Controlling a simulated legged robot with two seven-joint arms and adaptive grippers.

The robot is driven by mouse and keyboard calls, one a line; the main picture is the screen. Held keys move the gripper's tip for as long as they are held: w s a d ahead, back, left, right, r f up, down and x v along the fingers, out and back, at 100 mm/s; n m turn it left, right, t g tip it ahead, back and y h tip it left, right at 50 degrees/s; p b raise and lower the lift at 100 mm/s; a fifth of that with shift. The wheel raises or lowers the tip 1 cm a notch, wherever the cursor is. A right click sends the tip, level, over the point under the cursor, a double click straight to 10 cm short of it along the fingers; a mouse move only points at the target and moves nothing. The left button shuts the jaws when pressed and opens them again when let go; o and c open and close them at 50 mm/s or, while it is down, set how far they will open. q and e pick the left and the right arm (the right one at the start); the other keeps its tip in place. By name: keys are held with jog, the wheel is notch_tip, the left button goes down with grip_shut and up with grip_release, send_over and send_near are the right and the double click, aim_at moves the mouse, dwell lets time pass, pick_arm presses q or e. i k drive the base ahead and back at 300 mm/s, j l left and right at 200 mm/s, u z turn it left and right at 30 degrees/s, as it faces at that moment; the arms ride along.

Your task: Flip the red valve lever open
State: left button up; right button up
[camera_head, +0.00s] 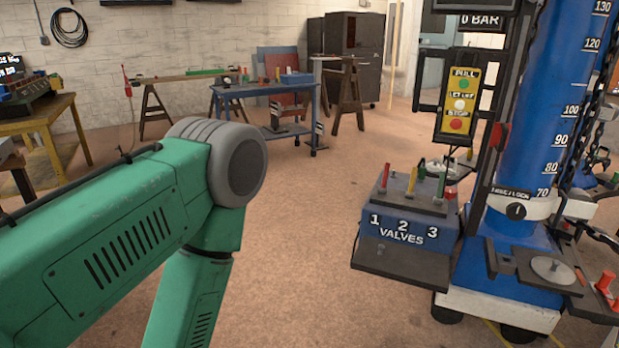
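A blue valve box (402,238) marked "1 2 3 VALVES" stands right of centre, with a dark top and a dark ledge at its front. A slim red lever (385,173) stands upright at the left of its top, near number 1. A yellowish-green lever (411,181) and a green lever (441,184) stand farther right. A small red part (450,192) shows at the box's right end. My green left arm fills the left side and bends downward, well apart from the box. Its gripper is below the picture. My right arm and gripper are out of view.
A blue column (540,110) with a number scale rises just right of the box. A yellow button panel (459,102) hangs above it. A blue table (262,90) and trestles stand at the back. The floor (300,250) between my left arm and the box is clear.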

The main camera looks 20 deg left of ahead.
aim_at(383, 190)
jog(key=u, duration=0.25)
jog(key=i+j, duration=0.35)
jog(key=i+j+z, duration=0.1)
jog(key=i+j, duration=0.3)
jog(key=i+j+z, duration=0.1)
jog(key=i+j, duration=0.6)
jog(key=j, duration=0.15)
jog(key=i+j+z, duration=0.1)
jog(key=i+j, duration=0.55)
jog(key=j, duration=0.3)
jog(key=i+j+z, duration=0.15)
jog(key=i+j, duration=0.2)
jog(key=j, duration=0.1)
